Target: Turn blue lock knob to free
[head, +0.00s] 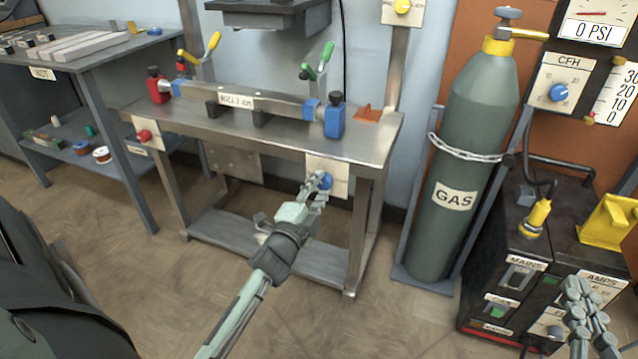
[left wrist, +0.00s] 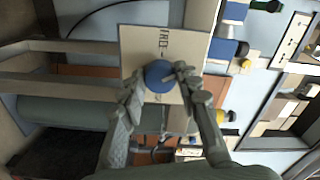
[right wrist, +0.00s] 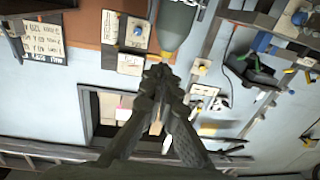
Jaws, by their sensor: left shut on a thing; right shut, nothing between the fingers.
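The blue lock knob (head: 326,181) sits on a cream plate (head: 335,168) on the front of the steel table, near its right leg. In the left wrist view the knob (left wrist: 158,76) is round, and its plate (left wrist: 140,45) carries the word FREE. My left gripper (head: 318,184) has its fingers shut on the knob, one on each side, as the left wrist view (left wrist: 160,88) also shows. The knob's pointer is partly covered by a fingertip. My right gripper (head: 583,300) is shut and empty at the lower right, near the welder; its tips touch in the right wrist view (right wrist: 158,75).
The steel table (head: 290,140) carries a clamped tube (head: 270,105) with blue and red end blocks. A red knob (head: 144,136) is on its front left. The gas cylinder (head: 460,170) and welder (head: 500,290) stand to the right. Floor in front is clear.

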